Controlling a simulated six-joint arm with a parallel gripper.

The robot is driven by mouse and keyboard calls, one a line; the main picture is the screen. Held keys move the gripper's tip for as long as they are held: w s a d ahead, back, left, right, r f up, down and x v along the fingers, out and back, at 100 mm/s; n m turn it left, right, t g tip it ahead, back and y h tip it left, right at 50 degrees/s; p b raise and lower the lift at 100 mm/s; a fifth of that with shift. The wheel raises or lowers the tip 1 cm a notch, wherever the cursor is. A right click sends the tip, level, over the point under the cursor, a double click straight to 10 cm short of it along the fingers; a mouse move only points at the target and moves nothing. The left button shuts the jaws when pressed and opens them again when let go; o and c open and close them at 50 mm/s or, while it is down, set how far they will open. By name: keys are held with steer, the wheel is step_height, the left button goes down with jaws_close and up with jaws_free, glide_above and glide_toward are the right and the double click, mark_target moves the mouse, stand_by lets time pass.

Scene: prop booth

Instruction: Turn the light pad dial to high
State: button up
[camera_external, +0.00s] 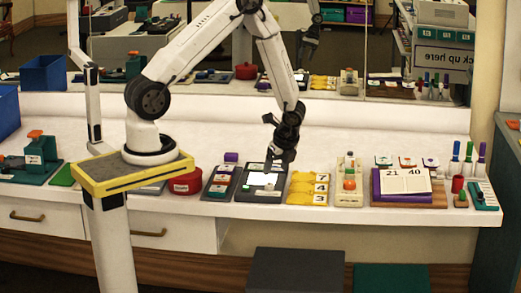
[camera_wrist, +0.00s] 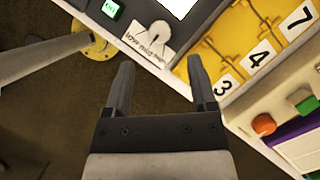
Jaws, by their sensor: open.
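The light pad is a dark plate with a bright white panel (camera_external: 263,179), lying on the bench under my gripper. Its pale round dial (camera_wrist: 160,33) shows at the top of the wrist view, with a white label around it; I cannot read the dial's setting. A lit green ON button (camera_wrist: 111,9) is to its left. My gripper (camera_wrist: 160,66) is open and empty, its fingers pointing towards the dial, one to each side and apart from it. In the external view my gripper (camera_external: 280,163) hangs over the pad's right part.
A yellow number panel (camera_external: 307,188) reading 7, 4, 3 stands close on the pad's right. Beyond it is a cream rack (camera_external: 348,198) with coloured knobs. A dark button panel (camera_external: 221,183) and a red pot (camera_external: 185,182) are on the left. The bench's front edge is near.

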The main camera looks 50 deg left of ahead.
mark_target(270, 184)
steer(key=shift+x, duration=2.95)
jaws_close()
